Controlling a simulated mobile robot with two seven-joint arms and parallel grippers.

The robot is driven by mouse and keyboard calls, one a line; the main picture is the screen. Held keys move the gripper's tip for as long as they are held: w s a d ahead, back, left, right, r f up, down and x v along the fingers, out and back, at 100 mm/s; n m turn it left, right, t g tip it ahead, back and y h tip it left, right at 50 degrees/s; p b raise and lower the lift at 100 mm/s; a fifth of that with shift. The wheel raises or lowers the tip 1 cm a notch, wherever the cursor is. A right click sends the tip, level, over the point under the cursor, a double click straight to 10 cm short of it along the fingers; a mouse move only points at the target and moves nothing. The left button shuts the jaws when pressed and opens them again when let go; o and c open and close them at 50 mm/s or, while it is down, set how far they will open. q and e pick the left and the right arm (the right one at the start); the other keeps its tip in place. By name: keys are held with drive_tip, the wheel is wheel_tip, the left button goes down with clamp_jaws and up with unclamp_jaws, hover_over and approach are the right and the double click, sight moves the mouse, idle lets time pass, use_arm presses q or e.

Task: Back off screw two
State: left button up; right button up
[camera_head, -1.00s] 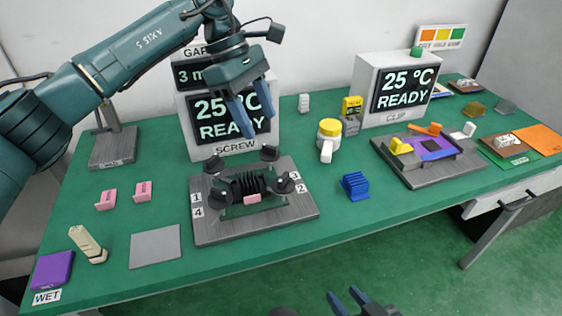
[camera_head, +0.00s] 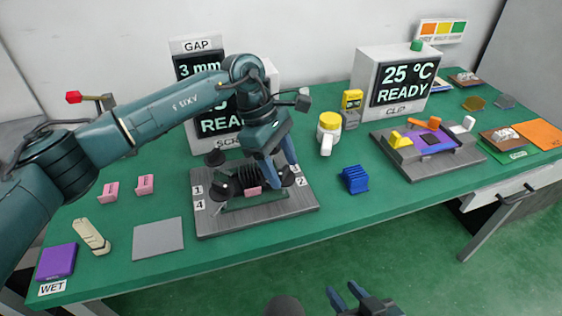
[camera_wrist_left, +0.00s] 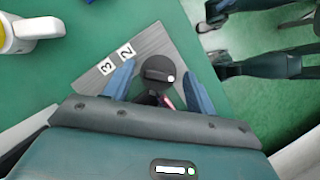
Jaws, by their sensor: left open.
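Screw two is a black round knob (camera_head: 287,179) at the front right of the grey screw fixture (camera_head: 232,225), beside label 2. In the left wrist view the black knob (camera_wrist_left: 158,70), with a white dot, lies between my left fingers. My left gripper (camera_head: 281,176) is open around it, pointing down, with a gap on both sides. It also shows in the left wrist view (camera_wrist_left: 160,80). Other black knobs stand at the back left (camera_head: 214,158) and front left (camera_head: 219,194). The back right knob is hidden behind my gripper. My right gripper (camera_head: 345,293) is open and empty, in front of the table.
A black ribbed block with a pink tab (camera_head: 253,190) sits mid-fixture. My arm partly covers the screw display (camera_head: 215,125). A grey pad (camera_head: 158,239) lies left on the green table.

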use_arm(q)
drive_tip(key=c, duration=1)
